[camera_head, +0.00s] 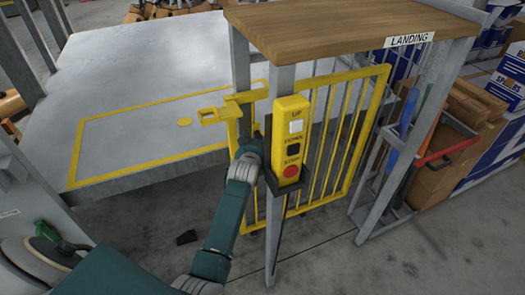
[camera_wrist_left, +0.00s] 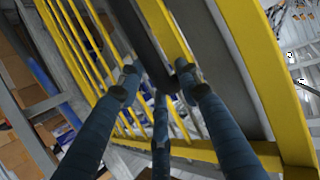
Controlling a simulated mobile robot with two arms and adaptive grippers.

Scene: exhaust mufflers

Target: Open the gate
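The yellow barred gate (camera_head: 366,130) stands under the wooden top marked LANDING, behind a grey post, and looks upright. A yellow bracket-like piece (camera_head: 213,115) sticks out at its left side. My left arm reaches up to the gate's left part. My right gripper is not in view.
A yellow control box (camera_head: 291,140) with UP, DOWN and STOP buttons hangs on the post beside my left wrist. The wooden top (camera_head: 335,28) overhangs the gate. A grey platform (camera_head: 140,75) lies left. Cardboard boxes (camera_head: 470,110) stand right. Floor in front is mostly clear.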

